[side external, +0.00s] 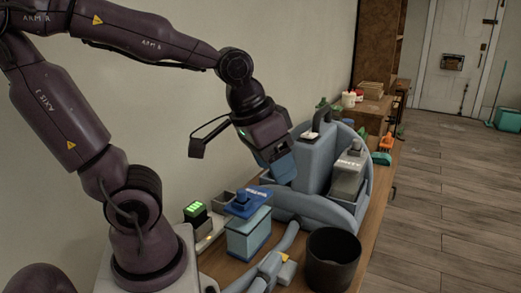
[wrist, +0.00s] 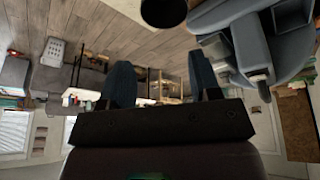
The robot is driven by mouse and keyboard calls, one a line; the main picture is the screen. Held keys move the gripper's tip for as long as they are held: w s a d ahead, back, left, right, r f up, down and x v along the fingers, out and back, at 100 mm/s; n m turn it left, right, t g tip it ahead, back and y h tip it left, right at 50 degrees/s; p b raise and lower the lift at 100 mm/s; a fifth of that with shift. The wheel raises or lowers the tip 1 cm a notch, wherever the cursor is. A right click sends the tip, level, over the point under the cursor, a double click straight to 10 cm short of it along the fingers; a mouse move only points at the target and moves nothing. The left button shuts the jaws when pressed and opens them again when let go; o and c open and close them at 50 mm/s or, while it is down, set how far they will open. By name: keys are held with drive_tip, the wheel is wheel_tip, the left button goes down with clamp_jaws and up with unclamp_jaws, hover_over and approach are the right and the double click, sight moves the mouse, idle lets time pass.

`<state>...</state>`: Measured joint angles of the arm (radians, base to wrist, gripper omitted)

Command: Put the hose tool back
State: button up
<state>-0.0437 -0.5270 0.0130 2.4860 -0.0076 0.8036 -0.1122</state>
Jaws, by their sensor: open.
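My gripper (side external: 285,172) hangs tilted over the left side of a blue-grey rounded holder (side external: 310,210), with its blue fingers apart and nothing seen between them. In the wrist view the two fingers (wrist: 163,80) are spread with a gap between them. A long grey-blue piece with a yellow mark (side external: 268,264), possibly the hose tool, lies on the bench at the front, apart from my gripper. The holder bears a dark-handled upright part (side external: 318,130) and a grey lettered container (side external: 349,170). The holder also shows in the wrist view (wrist: 285,45).
A blue box (side external: 248,238) with a darker blue piece (side external: 248,199) on top stands left of the holder. A black bin (side external: 333,262) stands at the front; it shows in the wrist view (wrist: 163,10). A small device with green lights (side external: 195,211) is near my base.

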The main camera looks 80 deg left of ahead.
drive_tip(key=s+r+m, duration=0.1)
drive_tip(key=s+d+r+m+t, duration=0.1)
drive_tip(key=r, duration=0.1)
drive_tip(key=shift+s+d+r, duration=0.1)
drive_tip(key=shift+s+r, duration=0.15)
drive_tip(key=shift+s, duration=0.15)
